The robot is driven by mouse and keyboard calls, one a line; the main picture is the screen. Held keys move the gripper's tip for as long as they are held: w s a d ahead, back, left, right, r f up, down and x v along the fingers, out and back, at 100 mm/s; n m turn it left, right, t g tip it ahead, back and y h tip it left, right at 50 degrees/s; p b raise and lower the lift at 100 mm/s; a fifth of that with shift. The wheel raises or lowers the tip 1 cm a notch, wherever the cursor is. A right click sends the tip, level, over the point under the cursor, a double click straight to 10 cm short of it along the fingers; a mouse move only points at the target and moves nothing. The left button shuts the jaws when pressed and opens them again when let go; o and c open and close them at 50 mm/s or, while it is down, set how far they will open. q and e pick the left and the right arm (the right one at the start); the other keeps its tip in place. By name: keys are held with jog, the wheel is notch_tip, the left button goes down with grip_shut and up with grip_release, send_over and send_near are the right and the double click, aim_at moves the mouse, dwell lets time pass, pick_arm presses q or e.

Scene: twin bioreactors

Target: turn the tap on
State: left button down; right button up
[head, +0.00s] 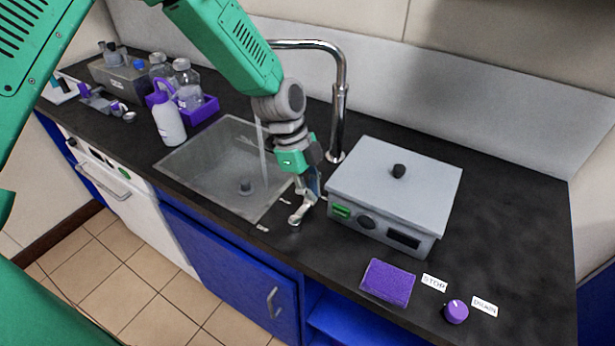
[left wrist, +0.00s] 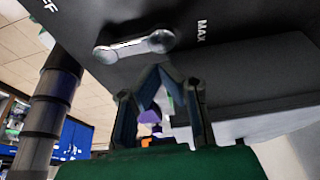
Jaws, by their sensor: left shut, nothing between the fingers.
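The chrome tap (head: 341,110) stands behind the sink (head: 205,172), its spout partly hidden behind my left arm. A pale vertical streak (head: 263,155) like running water falls into the sink. A small metal lever (head: 300,210) lies on the counter at the sink's front right corner. It also shows in the left wrist view (left wrist: 135,46), between a partly cut-off "FF" label and a "MAX" label (left wrist: 201,31). My left gripper (head: 313,188) points down beside the lever, shut and empty. In the left wrist view its fingertips (left wrist: 160,72) are close to the lever; contact cannot be told.
A grey lidded box (head: 395,185) stands right of my left gripper. A purple sponge (head: 388,282) and a purple knob (head: 456,311) lie near the front edge. A wash bottle (head: 168,122) and a purple bottle rack (head: 205,108) stand left of the sink.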

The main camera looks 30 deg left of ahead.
aim_at(316, 215)
pick_arm(q)
jog(key=shift+x, duration=1.85)
jog(key=shift+a+n, duration=0.5)
jog(key=shift+a, duration=0.15)
